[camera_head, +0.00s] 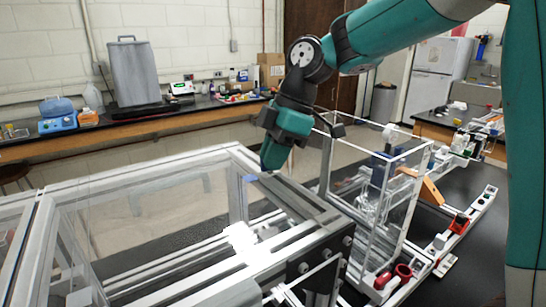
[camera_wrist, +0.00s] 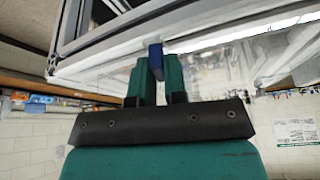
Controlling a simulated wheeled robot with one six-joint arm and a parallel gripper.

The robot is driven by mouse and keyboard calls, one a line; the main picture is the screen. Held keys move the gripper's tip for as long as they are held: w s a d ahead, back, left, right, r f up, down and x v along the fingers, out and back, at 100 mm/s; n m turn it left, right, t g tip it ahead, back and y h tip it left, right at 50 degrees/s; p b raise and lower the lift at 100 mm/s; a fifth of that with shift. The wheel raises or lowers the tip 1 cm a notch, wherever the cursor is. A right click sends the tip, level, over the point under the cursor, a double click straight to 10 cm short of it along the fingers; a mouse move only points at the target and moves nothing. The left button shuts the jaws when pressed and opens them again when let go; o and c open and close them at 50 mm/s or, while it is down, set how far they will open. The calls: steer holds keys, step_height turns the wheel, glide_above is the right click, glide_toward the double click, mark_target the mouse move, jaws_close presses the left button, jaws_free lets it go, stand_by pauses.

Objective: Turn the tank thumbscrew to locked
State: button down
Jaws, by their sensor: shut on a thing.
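My gripper (camera_head: 268,163) reaches down to the top rail of the extrusion frame (camera_head: 150,170) in the head view. In the wrist view its two teal fingers (camera_wrist: 157,66) are closed on a small upright dark-blue piece (camera_wrist: 156,58), at the edge of a pale rail (camera_wrist: 110,57). A bit of blue also shows beside the fingertips in the head view (camera_head: 250,178). I cannot tell from its shape whether this blue piece is the tank thumbscrew, nor how far it is turned. Its inner part is hidden by the fingers.
A clear-walled box (camera_head: 412,165) stands right of the frame. A bench with a grey case (camera_head: 136,72) runs along the back wall.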

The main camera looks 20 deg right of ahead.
steer(key=m+t+b, duration=0.1)
steer(key=m+b, duration=0.1)
steer(key=m, duration=0.2)
steer(key=shift+s+t, duration=0.1)
steer(key=shift+t, duration=0.2)
steer(key=m+t+h+b, duration=0.1)
steer(key=m, duration=0.2)
steer(key=shift+a+m, duration=0.1)
steer(key=shift+m, duration=0.3)
steer(key=m+t+h+b, duration=0.1)
steer(key=m, duration=0.3)
steer(key=shift+h, duration=0.3)
steer(key=shift+m+h+b, duration=0.35)
steer(key=shift+m+h, duration=0.15)
steer(key=shift+m, duration=1)
steer(key=shift+t, duration=0.3)
steer(key=c, duration=1.2)
jaws_free()
steer(key=shift+o, duration=0.2)
steer(key=v, duration=1.7)
steer(key=shift+r, duration=0.3)
